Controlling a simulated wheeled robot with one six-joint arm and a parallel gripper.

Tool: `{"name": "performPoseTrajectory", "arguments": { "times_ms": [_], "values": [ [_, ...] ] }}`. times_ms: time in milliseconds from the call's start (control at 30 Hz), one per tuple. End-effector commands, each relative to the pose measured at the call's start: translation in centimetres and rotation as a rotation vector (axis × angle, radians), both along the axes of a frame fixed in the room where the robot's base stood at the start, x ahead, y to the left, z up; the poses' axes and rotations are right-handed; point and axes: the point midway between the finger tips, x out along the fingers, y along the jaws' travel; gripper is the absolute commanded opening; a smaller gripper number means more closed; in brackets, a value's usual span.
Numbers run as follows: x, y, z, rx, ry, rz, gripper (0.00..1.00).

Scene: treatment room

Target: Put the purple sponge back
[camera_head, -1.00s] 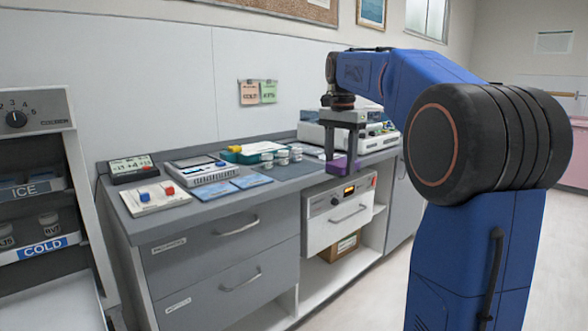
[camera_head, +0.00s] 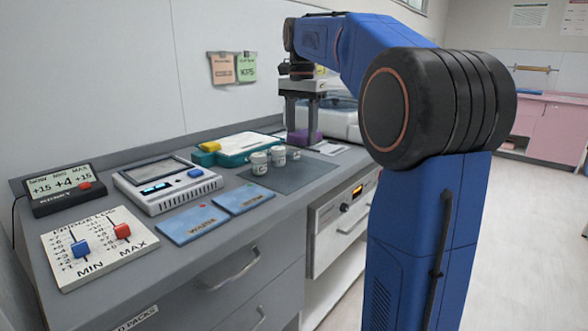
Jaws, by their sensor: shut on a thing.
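The purple sponge (camera_head: 304,138) is a small purple block at the back right of the grey counter. My gripper (camera_head: 302,128) points down with its two dark fingers around the sponge and is shut on it. The sponge shows between and beside the fingertips. Whether its underside touches the counter or hangs above it, I cannot tell.
Small white jars (camera_head: 259,163) stand on a dark mat (camera_head: 290,176), left of my gripper. A teal tray (camera_head: 243,146), a white device (camera_head: 165,183), blue cards (camera_head: 195,223) and a slider board (camera_head: 97,244) cover the counter's left part. A pink cabinet (camera_head: 555,130) stands far right.

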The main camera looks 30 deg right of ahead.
Motion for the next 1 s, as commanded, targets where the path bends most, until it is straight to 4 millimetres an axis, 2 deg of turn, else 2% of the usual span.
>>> {"name": "performPoseTrajectory", "arguments": {
  "times_ms": [300,567,833,1000],
  "values": [
    [-0.1,0.0,-4.6,0.000,0.002,0.000,0.28],
    [0.0,0.0,-6.3,0.001,0.001,0.000,0.28],
    [0.0,0.0,-9.6,0.000,0.002,0.000,0.28],
    [0.0,0.0,-9.9,0.000,0.001,0.000,0.28]
  ]
}}
